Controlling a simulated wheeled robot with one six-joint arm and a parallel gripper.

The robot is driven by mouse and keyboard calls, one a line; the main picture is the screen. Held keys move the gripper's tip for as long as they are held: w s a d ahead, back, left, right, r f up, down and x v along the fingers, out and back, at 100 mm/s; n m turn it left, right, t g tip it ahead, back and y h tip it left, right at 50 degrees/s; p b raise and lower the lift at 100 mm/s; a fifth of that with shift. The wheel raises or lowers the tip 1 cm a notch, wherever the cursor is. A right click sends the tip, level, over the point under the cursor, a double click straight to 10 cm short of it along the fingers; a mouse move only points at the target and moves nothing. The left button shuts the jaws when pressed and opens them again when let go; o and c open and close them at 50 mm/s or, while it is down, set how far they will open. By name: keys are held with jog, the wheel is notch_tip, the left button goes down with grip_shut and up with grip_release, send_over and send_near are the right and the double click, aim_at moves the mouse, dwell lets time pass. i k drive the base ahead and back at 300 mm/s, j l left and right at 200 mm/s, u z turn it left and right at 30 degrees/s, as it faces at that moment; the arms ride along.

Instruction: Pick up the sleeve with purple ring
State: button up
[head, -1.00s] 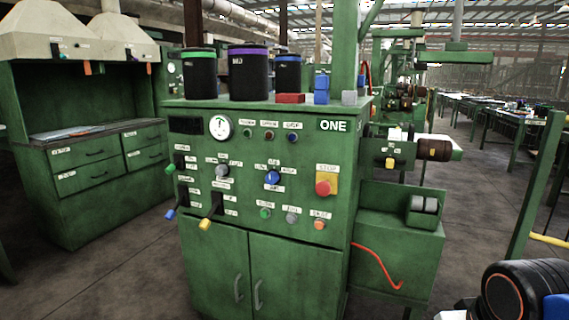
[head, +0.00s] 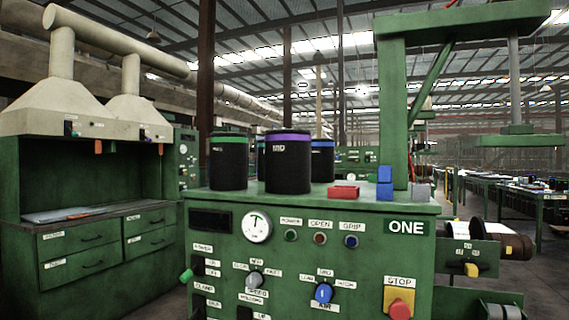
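The sleeve with purple ring (head: 287,165) is a black cylinder standing upright on top of the green machine cabinet (head: 310,208) in the head view. It has a purple band at its top rim and white lettering below it. A sleeve with green ring (head: 229,164) stands to its left. A sleeve with blue ring (head: 322,162) stands behind it to the right, partly hidden by it. My gripper is not in view.
A red block (head: 343,192), blue blocks (head: 385,182) and a grey block (head: 421,192) lie on the cabinet top, right of the sleeves. A green post (head: 393,110) rises behind them. A hooded workbench (head: 95,235) stands at left.

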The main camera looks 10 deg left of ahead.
aim_at(287, 152)
jog(key=i+j+z, duration=0.15)
jog(key=j+z, duration=0.3)
jog(key=j, duration=0.8)
jog(key=j+z, duration=0.45)
jog(key=j, duration=0.8)
jog(key=k, duration=0.05)
